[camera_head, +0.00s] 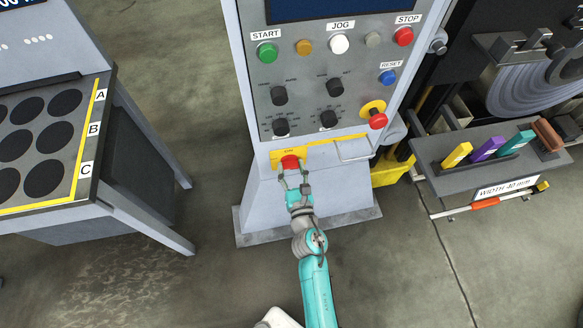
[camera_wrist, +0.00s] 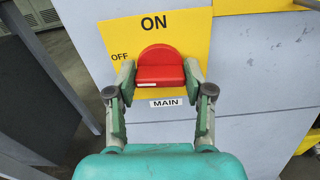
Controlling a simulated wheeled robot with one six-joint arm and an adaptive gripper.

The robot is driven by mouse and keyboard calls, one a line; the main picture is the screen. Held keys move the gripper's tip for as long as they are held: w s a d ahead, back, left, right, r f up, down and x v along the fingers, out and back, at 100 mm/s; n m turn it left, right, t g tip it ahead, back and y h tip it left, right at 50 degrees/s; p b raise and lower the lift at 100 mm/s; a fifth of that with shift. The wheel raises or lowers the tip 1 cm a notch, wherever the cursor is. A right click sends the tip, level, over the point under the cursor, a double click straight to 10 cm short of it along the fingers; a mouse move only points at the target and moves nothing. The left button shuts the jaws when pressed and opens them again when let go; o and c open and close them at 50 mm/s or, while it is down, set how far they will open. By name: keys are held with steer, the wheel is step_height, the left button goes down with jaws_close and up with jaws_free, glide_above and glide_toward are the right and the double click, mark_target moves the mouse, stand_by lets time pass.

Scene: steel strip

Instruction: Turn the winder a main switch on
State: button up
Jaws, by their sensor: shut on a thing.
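The main switch is a red knob (camera_wrist: 160,54) on a yellow plate (camera_wrist: 198,32), with ON printed above, OFF at the left and MAIN below. Its grip bar lies level across the picture, with a white mark at its left end on the OFF side. In the head view the red knob (camera_head: 290,162) sits low on the grey console front. My gripper (camera_wrist: 160,76) has one finger on each side of the bar and is shut on it. In the head view my gripper (camera_head: 294,180) reaches the knob from below.
Above is the control panel (camera_head: 312,75) with buttons, black dials and a red emergency stop (camera_head: 377,120). A table with black discs (camera_head: 88,150) stands left. A rack with coloured blocks (camera_head: 497,168) and a steel coil (camera_head: 530,88) are at right. The floor in front is open.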

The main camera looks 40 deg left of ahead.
steer(key=m, duration=0.8)
steer(key=shift+w+d+m, duration=0.1)
steer(key=shift+w+m, duration=0.05)
steer(key=shift+m, duration=0.25)
steer(key=m, duration=0.4)
steer(key=shift+f, duration=0.1)
steer(key=shift+f+m, duration=0.1)
steer(key=shift+m, duration=2)
steer(key=shift+w+d, duration=0.1)
steer(key=o, duration=1.2)
steer(key=shift+c, duration=0.2)
steer(key=v, duration=1.2)
